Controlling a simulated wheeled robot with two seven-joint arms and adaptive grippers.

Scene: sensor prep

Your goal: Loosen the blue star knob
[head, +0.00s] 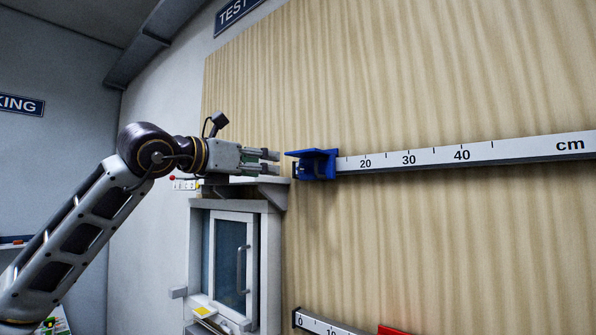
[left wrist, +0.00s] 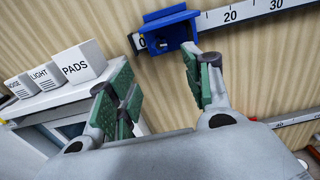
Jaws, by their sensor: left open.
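A blue slider (head: 318,160) sits at the left end of the upper white ruler rail (head: 480,152) on the wooden wall panel. It also shows at the top of the left wrist view (left wrist: 172,32). A small round part shows on the slider's face there, but I cannot tell clearly whether it is the blue star knob. My left gripper (head: 272,161) is open and empty, just left of the slider and apart from it. In the left wrist view, its green-padded fingers (left wrist: 160,78) stand apart with only the panel between them. My right gripper is not in view.
A white cabinet (head: 266,262) with a glass door stands below my left gripper. White boxes, including one marked PADS (left wrist: 80,64), stand on its top. A second ruler rail (head: 318,325) runs lower on the panel, with a red part (head: 392,330). The panel between the rails is clear.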

